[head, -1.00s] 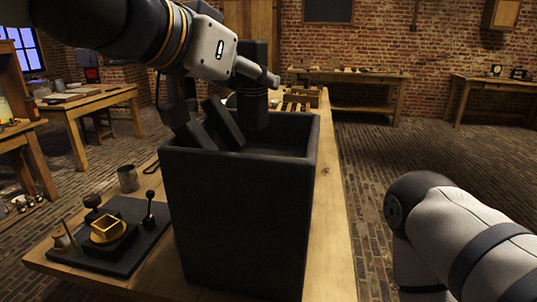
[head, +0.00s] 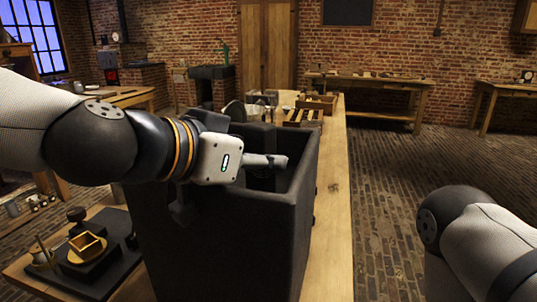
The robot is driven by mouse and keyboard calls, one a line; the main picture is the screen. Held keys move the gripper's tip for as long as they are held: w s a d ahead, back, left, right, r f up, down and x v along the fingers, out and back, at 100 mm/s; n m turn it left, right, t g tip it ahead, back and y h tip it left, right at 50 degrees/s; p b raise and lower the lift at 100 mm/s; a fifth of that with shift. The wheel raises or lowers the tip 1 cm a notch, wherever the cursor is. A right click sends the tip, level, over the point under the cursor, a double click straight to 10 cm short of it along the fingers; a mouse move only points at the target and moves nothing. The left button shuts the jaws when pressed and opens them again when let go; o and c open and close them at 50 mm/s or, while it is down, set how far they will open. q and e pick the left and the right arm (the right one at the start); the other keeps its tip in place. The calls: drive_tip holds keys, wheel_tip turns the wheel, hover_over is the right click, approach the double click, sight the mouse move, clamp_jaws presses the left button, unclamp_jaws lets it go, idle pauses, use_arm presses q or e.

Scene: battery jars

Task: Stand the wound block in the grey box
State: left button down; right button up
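The grey box (head: 235,245), dark and open-topped, stands at the front of the wooden bench in the head view. The wound block (head: 257,136) is a dark upright block inside the box opening, its top near rim height. My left gripper (head: 266,163) reaches over the box from the left with its fingers at the block and appears shut on it. The gripper body hides part of the block and much of the box's interior. The block's lower end and any contact with the floor of the box are hidden. My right gripper is out of view.
A dark board with a small yellow square frame (head: 87,245) lies left of the box. Behind the box, the bench carries a wooden rack (head: 303,117) and other small items. A bare bench strip (head: 333,220) runs along the box's right side.

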use_arm(q)
drive_tip(key=shift+w+a, duration=0.1)
drive_tip(key=shift+w, duration=0.05)
drive_tip(key=c, duration=1.2)
unclamp_jaws()
drive_tip(key=shift+a, duration=0.1)
drive_tip(key=shift+c, duration=0.2)
drive_tip(key=shift+o, duration=0.6)
drive_tip(key=shift+r, duration=0.1)
drive_tip(key=v, duration=1.1)
drive_tip(key=shift+s+a+r, duration=0.15)
drive_tip(key=shift+s+a, duration=0.15)
drive_tip(key=shift+s, duration=0.1)
